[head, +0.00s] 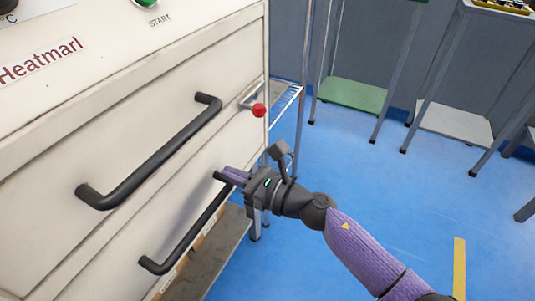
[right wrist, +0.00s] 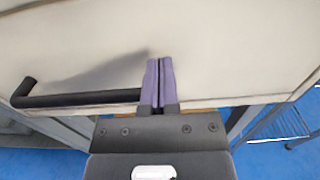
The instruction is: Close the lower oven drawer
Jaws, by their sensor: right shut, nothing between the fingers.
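The lower oven drawer (head: 150,230) is a cream panel with a black bar handle (head: 190,237). It looks roughly flush with the front above it; I cannot make out a clear gap. My right gripper (head: 229,174) is shut and empty, its purple fingers pointing at the drawer front near the far end of the handle. In the right wrist view, the shut fingers (right wrist: 159,62) lie against or just before the cream front (right wrist: 230,50), beside the right end of the handle (right wrist: 75,99). Whether they touch cannot be told. My left gripper is not in view.
The upper drawer has its own black handle (head: 150,160). A latch with a red knob (head: 259,110) sits at the oven's right edge. A grey shelf (head: 215,255) lies below the oven. Metal racks stand behind; the blue floor (head: 320,255) to the right is clear.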

